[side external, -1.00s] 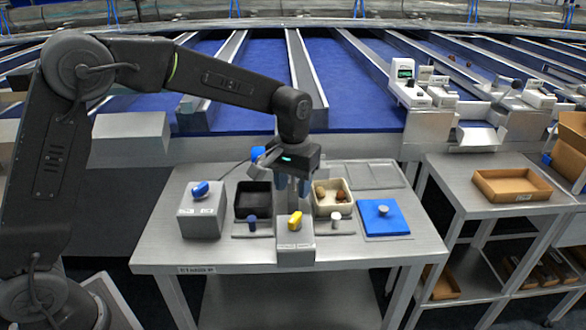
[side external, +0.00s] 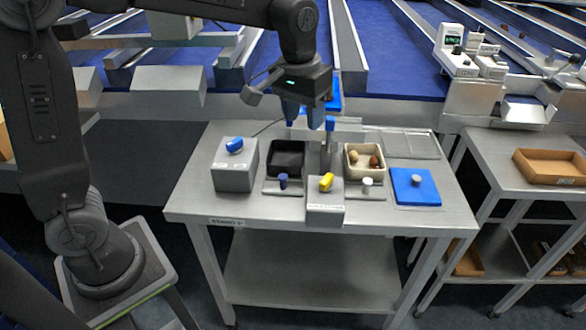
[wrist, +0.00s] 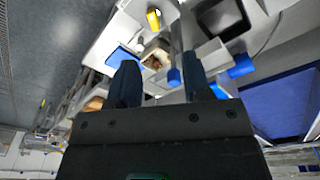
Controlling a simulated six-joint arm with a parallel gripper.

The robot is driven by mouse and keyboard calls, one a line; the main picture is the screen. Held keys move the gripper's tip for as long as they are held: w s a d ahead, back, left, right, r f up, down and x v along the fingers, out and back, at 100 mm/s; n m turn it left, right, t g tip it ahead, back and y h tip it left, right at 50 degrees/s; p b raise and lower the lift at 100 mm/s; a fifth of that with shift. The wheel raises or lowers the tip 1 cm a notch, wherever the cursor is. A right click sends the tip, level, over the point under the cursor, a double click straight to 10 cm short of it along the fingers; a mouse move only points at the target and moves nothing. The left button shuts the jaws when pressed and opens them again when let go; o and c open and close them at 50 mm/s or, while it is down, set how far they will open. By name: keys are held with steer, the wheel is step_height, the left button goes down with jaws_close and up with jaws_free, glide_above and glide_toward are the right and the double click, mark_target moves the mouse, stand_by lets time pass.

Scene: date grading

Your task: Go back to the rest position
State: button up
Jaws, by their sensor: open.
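My gripper (side external: 304,120) hangs above the back of the steel table (side external: 200,200), its two dark fingers pointing down and apart, with nothing between them. In the wrist view my gripper (wrist: 160,78) also shows two separated fingers and no held object. The cream tray (side external: 379,173) with a few brown dates stands on the table to the right of the gripper. The black tray (side external: 287,172) stands below and left of it, and looks empty.
A grey block with a blue knob (side external: 235,146), a block with a yellow knob (side external: 326,182) and a blue plate (side external: 405,194) with a grey knob stand on the table. A cardboard tray (side external: 545,178) lies on the right-hand table. Blue conveyor lanes run behind.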

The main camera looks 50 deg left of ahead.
steer(key=s+a+m+t, duration=0.1)
steer(key=s+a+t, duration=0.1)
steer(key=s, duration=0.8)
steer(key=s+a+m+t, duration=0.1)
steer(key=s+t, duration=0.1)
steer(key=s, duration=0.7)
steer(key=shift+s+a+r, duration=0.2)
steer(key=shift+s+a, duration=0.2)
stand_by(0.5)
